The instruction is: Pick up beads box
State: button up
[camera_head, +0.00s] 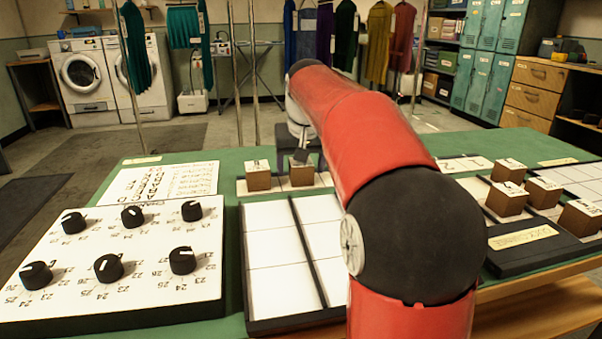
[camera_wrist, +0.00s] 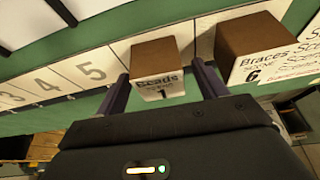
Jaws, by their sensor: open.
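The beads box (camera_wrist: 160,62) is a brown block with a white label reading "Beads" and "1". It stands upright on a white strip in the wrist view. My gripper (camera_wrist: 161,78) is open, with one dark finger on each side of the box and its label showing between them. I cannot tell whether either finger touches it. In the head view, the box (camera_head: 302,175) is partly hidden by my gripper (camera_head: 302,156), at the far edge of the green table.
A brown "Braces" box (camera_wrist: 258,42) stands close beside the beads box. Strip cells marked 4 and 5 are empty. A white panel with black knobs (camera_head: 110,262), an empty white grid tray (camera_head: 278,282) and several more brown boxes (camera_head: 508,198) share the table (camera_head: 230,158).

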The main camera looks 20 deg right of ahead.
jog(key=shift+c, duration=0.4)
jog(key=c, duration=1)
jog(key=shift+r, duration=0.15)
